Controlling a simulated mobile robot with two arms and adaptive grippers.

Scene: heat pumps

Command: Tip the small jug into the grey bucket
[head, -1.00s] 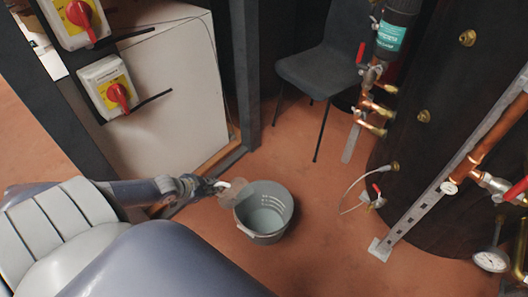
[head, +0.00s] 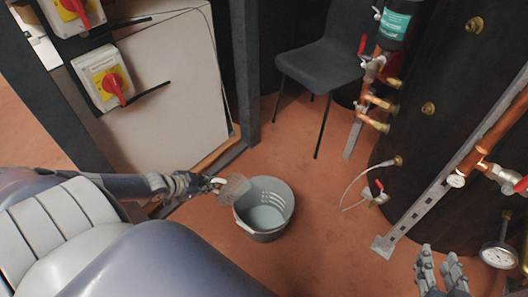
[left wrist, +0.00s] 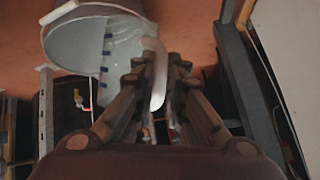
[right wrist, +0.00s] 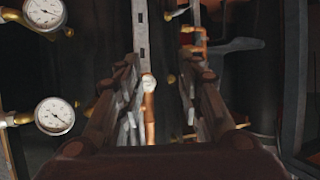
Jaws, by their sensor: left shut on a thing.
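The grey bucket (head: 266,217) stands upright on the floor in the middle of the head view, and its inside shows. It also shows at the top left of the left wrist view (left wrist: 72,42). My left gripper (head: 214,184) is shut on the pale handle of the small jug (head: 235,188). The jug is a small translucent grey vessel, held tilted at the bucket's left rim. In the left wrist view the jug's white handle (left wrist: 157,80) is between the fingers; its contents cannot be made out. My right gripper (head: 440,257) is open and empty at the lower right.
A dark chair (head: 318,68) stands behind the bucket. A dark tank (head: 425,140) with copper pipes, valves and a gauge (head: 498,255) is on the right. A white panel (head: 165,85) and red-yellow switches (head: 105,80) are on the left. Red floor around the bucket is clear.

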